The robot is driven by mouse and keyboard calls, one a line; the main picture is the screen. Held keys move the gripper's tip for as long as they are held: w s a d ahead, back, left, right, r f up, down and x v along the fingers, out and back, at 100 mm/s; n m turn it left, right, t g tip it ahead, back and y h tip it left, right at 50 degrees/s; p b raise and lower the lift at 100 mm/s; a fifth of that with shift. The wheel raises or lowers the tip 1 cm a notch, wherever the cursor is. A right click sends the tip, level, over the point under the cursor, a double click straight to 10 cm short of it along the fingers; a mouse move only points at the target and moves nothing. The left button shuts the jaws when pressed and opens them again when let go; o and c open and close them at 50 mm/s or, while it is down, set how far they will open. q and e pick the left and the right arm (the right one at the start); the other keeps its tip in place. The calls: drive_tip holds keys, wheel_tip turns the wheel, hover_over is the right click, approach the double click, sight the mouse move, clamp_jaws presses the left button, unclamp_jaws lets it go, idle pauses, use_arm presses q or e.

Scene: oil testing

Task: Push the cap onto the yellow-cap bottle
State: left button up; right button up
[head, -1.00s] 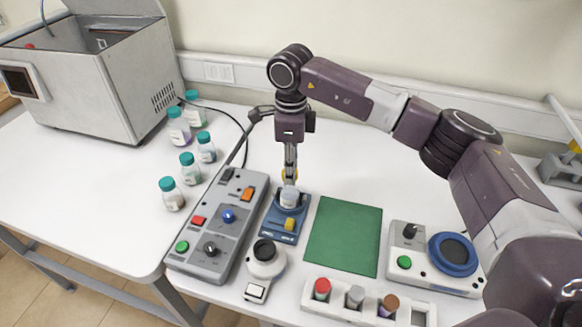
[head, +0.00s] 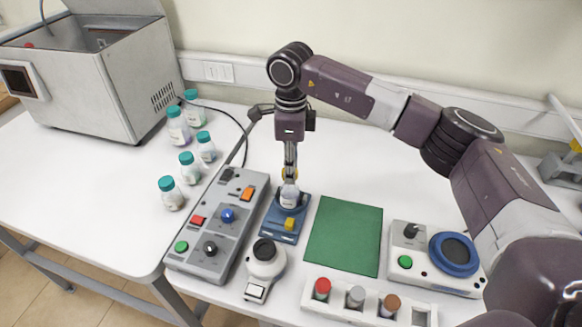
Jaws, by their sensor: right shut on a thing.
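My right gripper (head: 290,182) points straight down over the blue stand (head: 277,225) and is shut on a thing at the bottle. A small white-bodied bottle (head: 289,197) is upright at the back of that stand, directly under the fingers. A bit of yellow, which looks like the yellow cap (head: 290,174), shows beside the fingers above the bottle. The fingers hide most of it, so I cannot tell whether cap and bottle touch or whether the fingers hold the cap or the bottle neck. My left gripper is out of view.
A grey control box (head: 216,235) stands close left of the stand, a round-headed device (head: 265,264) in front. A green mat (head: 344,236) lies bare to the right. A white rack (head: 345,309) holds coloured-cap vials. Several teal-capped bottles (head: 171,194) stand at left.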

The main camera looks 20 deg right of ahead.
drive_tip(key=shift+f+b, duration=0.15)
drive_tip(key=shift+b, duration=0.25)
idle(1.1)
idle(0.3)
drive_tip(key=o, duration=0.8)
drive_tip(key=shift+o, duration=0.6)
drive_tip(key=o, duration=0.4)
drive_tip(key=shift+r+p, duration=1.85)
drive_tip(key=shift+r, duration=1.7)
